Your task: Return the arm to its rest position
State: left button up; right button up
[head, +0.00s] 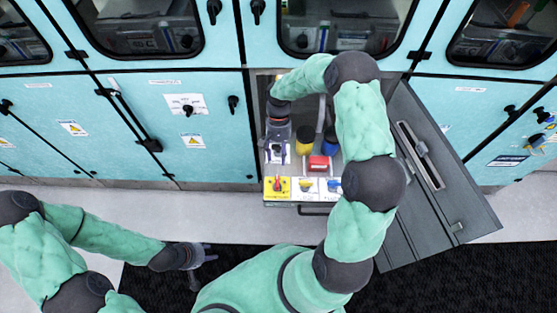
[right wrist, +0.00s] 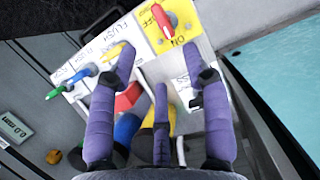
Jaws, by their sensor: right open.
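My right arm (head: 366,120) reaches up and bends over into an open cabinet bay. My right gripper (head: 278,155) hangs in the left part of the bay, above the panel. In the right wrist view its purple fingers (right wrist: 165,72) are spread with nothing held between them. The panel below carries a red handle on a yellow plate (head: 270,186), which also shows in the right wrist view (right wrist: 161,20). A yellow handle (head: 306,185) and a blue handle (head: 334,186) sit beside it. My left gripper (head: 200,257) is low at the left, away from the cabinets; its fingers are too small to judge.
A dark grey door (head: 440,160) stands open right of the bay, close to my right arm. Inside the bay are a red block (head: 318,163), a yellow-and-black part (head: 304,138) and a blue part (head: 330,146). Closed blue cabinets (head: 165,130) flank it. The floor (head: 100,210) in front is clear.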

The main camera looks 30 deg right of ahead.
dwell(0.6)
jog(key=s+a+f+n+t+y+b, duration=0.15)
jog(key=s+a+f, duration=0.45)
jog(key=a+f, duration=0.6)
jog(key=s+a+f+n+t, duration=0.2)
jog(key=s+a, duration=0.3)
jog(key=s, duration=0.4)
jog(key=shift+s+a+f+t+b, duration=0.2)
jog(key=shift+a+f+t+b, duration=0.2)
jog(key=shift+f+t, duration=0.05)
